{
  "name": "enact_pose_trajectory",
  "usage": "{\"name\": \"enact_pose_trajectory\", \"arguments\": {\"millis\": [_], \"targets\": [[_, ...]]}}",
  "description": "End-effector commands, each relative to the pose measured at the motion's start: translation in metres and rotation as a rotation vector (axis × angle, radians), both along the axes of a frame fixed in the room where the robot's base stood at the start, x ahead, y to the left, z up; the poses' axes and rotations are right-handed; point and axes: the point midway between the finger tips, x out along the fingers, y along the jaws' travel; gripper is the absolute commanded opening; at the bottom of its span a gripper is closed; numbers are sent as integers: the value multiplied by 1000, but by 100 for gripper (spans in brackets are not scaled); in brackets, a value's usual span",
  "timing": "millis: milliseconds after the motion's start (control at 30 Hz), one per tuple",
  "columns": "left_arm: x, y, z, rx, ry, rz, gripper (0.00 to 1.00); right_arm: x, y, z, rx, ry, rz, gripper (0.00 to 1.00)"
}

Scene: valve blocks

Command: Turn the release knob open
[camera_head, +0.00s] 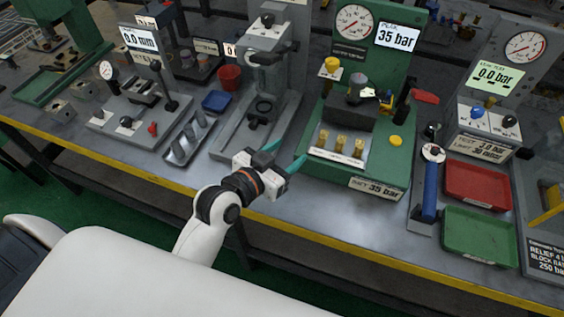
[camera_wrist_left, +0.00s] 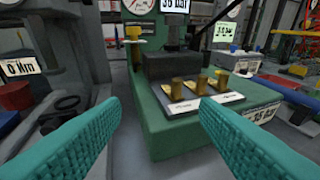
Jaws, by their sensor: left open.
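The green test station (camera_head: 388,185) stands on the bench right of centre, with a gauge and a display reading 35 bar. A yellow knob (camera_head: 331,64) on a post is at its left, and a round yellow button (camera_head: 396,140) is on its right front. I cannot read which one is the release knob. The yellow knob also shows in the left wrist view (camera_wrist_left: 133,33). Three brass pieces (camera_head: 342,142) stand on its front ledge. My left gripper (camera_head: 287,154), with teal fingers, is open and empty, in front of the station's left side and apart from it. My right gripper is not in view.
A grey press (camera_head: 264,75) stands left of the green station. A blue-handled tool (camera_head: 430,190), a red tray (camera_head: 477,186) and a green tray (camera_head: 480,236) lie to its right. The yellow-edged bench front (camera_head: 330,234) is mostly clear.

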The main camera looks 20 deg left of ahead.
Motion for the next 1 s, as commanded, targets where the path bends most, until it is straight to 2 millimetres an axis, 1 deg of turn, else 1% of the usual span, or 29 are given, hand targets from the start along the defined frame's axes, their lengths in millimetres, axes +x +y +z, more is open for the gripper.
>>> {"name": "enact_pose_trajectory", "arguments": {"millis": [67, 200, 400, 800, 867, 900, 967, 1000], "targets": [[-5, 0, -7, 11, 37, -6, 55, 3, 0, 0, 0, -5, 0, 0], [-10, 0, -13, 20, 72, -10, 55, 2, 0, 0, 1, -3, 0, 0], [-12, 0, -14, 22, 80, -12, 55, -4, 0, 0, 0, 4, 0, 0], [-12, 0, -15, 24, 85, -12, 55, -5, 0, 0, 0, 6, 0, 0], [-16, 0, -19, 30, 110, -14, 55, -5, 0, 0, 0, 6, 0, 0], [-22, 1, -25, 41, 143, -16, 55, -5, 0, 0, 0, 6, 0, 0], [-35, 2, -38, 63, 223, -21, 55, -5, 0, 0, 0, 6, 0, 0], [-46, 4, -48, 81, 287, -21, 55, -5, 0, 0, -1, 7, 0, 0]]}}
